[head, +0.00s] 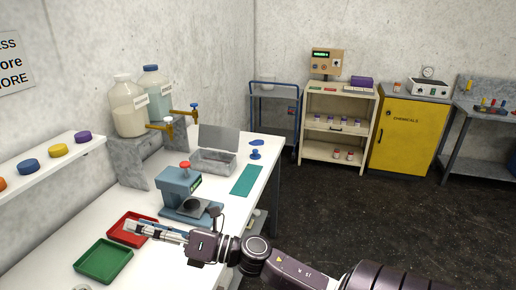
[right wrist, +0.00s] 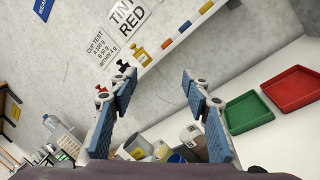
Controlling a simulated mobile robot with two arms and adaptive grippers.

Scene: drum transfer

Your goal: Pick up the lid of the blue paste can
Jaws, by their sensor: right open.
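No can in view can be surely told as the blue paste can. A round blue piece (head: 29,166), a lid or a can top, sits on the white wall shelf in the head view. It also shows small on that shelf in the right wrist view (right wrist: 182,26). My right gripper (head: 132,227) is over the bench by the red tray (head: 118,232), apart from the shelf. In the right wrist view its blue-padded fingers (right wrist: 160,78) are spread with nothing held between them. Several containers (right wrist: 136,146) show small beyond them, partly hidden. My left gripper is out of view.
The wall shelf (head: 48,172) also bears orange, yellow and purple round pieces. A green tray (head: 103,260) lies in front of the red one. An open metal box (head: 212,160) and large bottles (head: 128,108) are farther back.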

